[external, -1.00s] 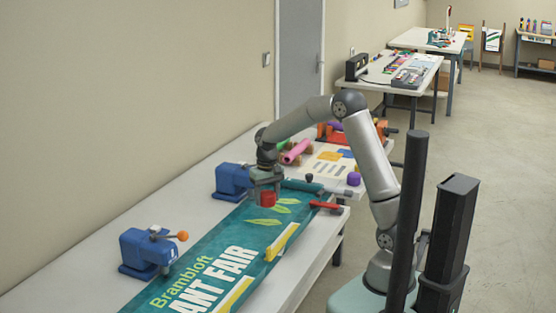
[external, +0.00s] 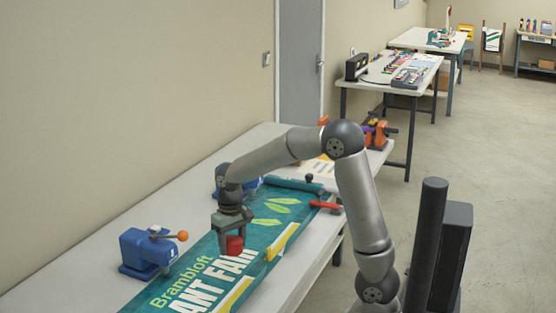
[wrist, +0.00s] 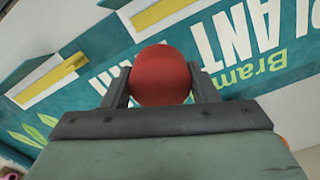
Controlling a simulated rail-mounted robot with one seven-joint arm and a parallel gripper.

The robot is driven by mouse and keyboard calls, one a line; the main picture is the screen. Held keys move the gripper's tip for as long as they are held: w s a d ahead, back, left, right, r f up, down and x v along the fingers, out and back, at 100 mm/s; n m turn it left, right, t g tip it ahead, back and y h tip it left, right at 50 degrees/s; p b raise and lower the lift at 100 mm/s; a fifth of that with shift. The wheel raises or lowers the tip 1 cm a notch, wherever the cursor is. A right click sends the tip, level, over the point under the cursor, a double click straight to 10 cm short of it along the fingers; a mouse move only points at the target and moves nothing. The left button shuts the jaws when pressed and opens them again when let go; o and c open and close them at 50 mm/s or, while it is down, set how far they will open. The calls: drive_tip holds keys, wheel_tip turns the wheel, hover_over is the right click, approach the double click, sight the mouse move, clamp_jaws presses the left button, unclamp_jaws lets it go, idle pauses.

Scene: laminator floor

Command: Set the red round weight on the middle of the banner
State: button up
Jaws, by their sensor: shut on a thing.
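The red round weight (external: 235,245) is held between the fingers of my gripper (external: 233,236). In the wrist view the red weight (wrist: 160,76) sits between both dark fingers of my gripper (wrist: 160,88). The teal banner (external: 205,263) lies along the table, with large white and yellow lettering and pale green leaves. My gripper is over the banner near the end of the lettering. Whether the weight touches the banner or hangs just above it, I cannot tell. The banner (wrist: 238,75) also fills much of the wrist view.
A blue clamp (external: 147,252) with an orange knob stands at the banner's left side. Another blue clamp (external: 222,180) is partly hidden behind my arm. A yellow strip (external: 282,242) lies along the right edge. A red-handled tool (external: 325,206) and a teal roll (external: 293,185) are at the far end.

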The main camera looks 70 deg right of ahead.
hover_over(212, 290)
drive_tip(key=f, duration=0.3)
drive_tip(key=f+p, duration=0.1)
drive_tip(key=f, duration=0.2)
drive_tip(key=shift+d+f, duration=0.2)
drive_tip(key=shift+f, duration=0.1)
drive_tip(key=shift+w+a+f, duration=0.1)
drive_tip(key=shift+a+f, duration=0.1)
drive_tip(key=shift+f, duration=1.65)
drive_tip(key=shift+f, duration=0.25)
drive_tip(key=o, duration=1.2)
drive_tip(key=shift+r, duration=0.2)
